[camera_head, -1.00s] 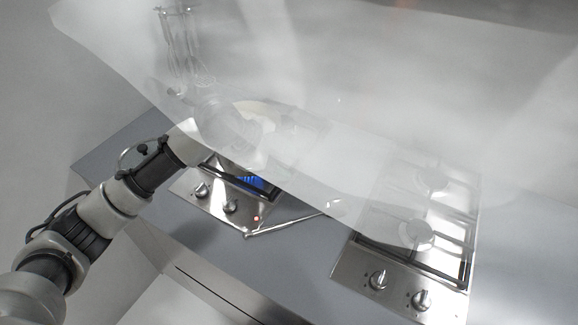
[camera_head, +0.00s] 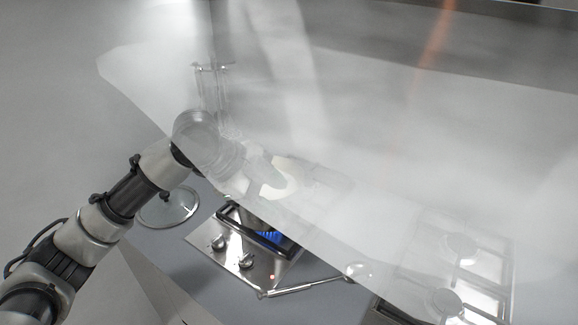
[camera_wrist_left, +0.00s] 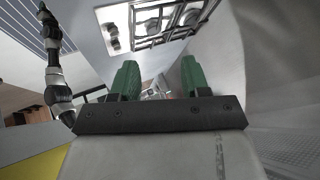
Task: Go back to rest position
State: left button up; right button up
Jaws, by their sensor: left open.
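My left arm comes in from the left in the head view. Its wrist and gripper area (camera_head: 255,170) show only dimly through a translucent panel, above the left stove (camera_head: 225,250). In the left wrist view my left gripper (camera_wrist_left: 159,80) has its two green fingers spread apart, with nothing held between them. A dark jointed arm link, seemingly my own, shows at the left of that view. My right gripper is not seen.
Blue flame (camera_head: 268,237) burns on the left stove, near a pale round vessel (camera_head: 285,178) blurred by the panel. A glass lid (camera_head: 168,208) lies left. A ladle (camera_head: 310,286) lies between this stove and the right stove (camera_head: 455,265). Utensils (camera_head: 212,85) hang behind.

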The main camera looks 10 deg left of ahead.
pick_arm(q)
jog(key=s+d+f+n+t+y, duration=0.1)
jog(key=s+f+n, duration=0.3)
jog(key=f, duration=0.4)
jog(key=s+d+f+n, duration=0.1)
jog(key=s+f+n, duration=0.25)
jog(key=f, duration=0.45)
jog(key=s+a+f+n+y, duration=0.3)
jog(key=s+a+f+n, duration=0.2)
jog(key=s, duration=0.3)
jog(key=s+a+f+n+y, duration=0.35)
jog(key=s+f+n, duration=0.2)
jog(key=s, duration=0.25)
notch_tip(320, 180, down, 26)
jog(key=s+a+g+b, duration=0.1)
jog(key=s+g, duration=0.1)
jog(key=s+a+f+g, duration=0.1)
jog(key=s+a+f, duration=0.2)
jog(key=s+f, duration=1.2)
notch_tip(320, 180, down, 2)
jog(key=shift+s+f+b, duration=0.1)
jog(key=shift+s+b, duration=0.25)
jog(key=shift+s, duration=0.05)
